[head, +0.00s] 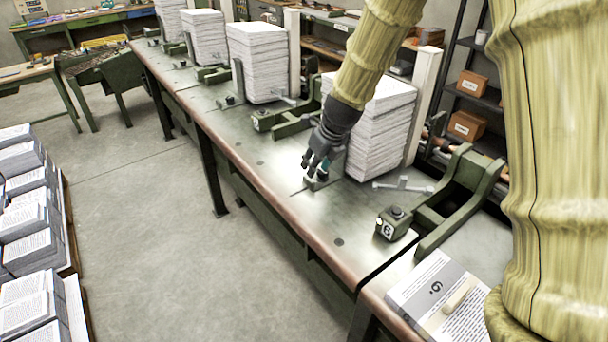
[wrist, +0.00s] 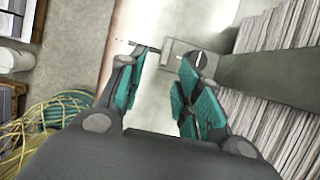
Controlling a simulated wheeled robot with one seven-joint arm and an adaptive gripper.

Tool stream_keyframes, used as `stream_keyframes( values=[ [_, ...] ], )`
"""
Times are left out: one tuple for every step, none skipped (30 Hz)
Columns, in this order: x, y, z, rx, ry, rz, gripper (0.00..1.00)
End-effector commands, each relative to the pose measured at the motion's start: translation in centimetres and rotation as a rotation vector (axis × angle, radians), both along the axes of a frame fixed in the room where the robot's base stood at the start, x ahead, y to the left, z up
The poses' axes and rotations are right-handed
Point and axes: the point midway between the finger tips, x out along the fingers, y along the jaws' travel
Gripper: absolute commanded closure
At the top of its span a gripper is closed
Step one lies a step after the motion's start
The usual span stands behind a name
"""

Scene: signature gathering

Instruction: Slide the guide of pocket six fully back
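Pocket six is marked by a green block with a white "6" tag (head: 386,228) at the table's near end. Its tall paper stack (head: 383,130) stands behind my gripper (head: 318,168). A small grey guide base (head: 315,184) lies on the table right under my fingertips; the guide's upright part is mostly hidden by my gripper. In the wrist view my gripper (wrist: 166,60) has its two teal-padded fingers apart, with nothing clearly held between them. A grey plate (wrist: 215,63), seemingly part of the guide, lies just beyond the right fingertip. I cannot tell whether they touch.
A T-shaped metal piece (head: 403,185) and a green arm frame (head: 455,195) stand right of the stack. Other pockets with stacks (head: 258,60) line the table leftward. A printed sheet pile (head: 440,290) is at the near end. The table's front strip (head: 290,215) is clear.

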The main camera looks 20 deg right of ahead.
Motion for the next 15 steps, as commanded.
stream_keyframes(
  values=[
    [0.7, -0.2, -0.8, 0.001, 0.007, -0.005, 0.66],
    [1.0, -0.3, -1.3, 0.001, 0.009, -0.006, 0.66],
    [1.4, -0.3, -2.0, 0.001, 0.012, -0.007, 0.66],
    [1.8, -0.2, -2.4, 0.0, 0.013, -0.006, 0.66],
    [2.0, -0.1, -2.9, 0.001, 0.016, -0.004, 0.66],
    [2.4, 0.1, -3.4, 0.0, 0.016, -0.003, 0.66],
    [2.6, 0.2, -3.8, -0.001, 0.017, -0.002, 0.66],
    [2.9, 0.3, -4.2, -0.001, 0.017, -0.001, 0.66],
    [3.1, 0.4, -4.7, 0.0, 0.018, -0.001, 0.66],
    [3.2, 0.5, -5.0, -0.001, 0.019, -0.001, 0.66],
    [3.3, 0.5, -5.3, 0.001, 0.018, 0.0, 0.66],
    [3.4, 0.6, -5.6, 0.0, 0.017, -0.001, 0.66],
    [3.4, 0.6, -5.8, 0.0, 0.015, -0.002, 0.66],
    [3.5, 0.6, -6.1, 0.0, 0.015, -0.001, 0.66],
    [3.5, 0.6, -6.4, 0.0, 0.015, -0.002, 0.66]
  ],
)
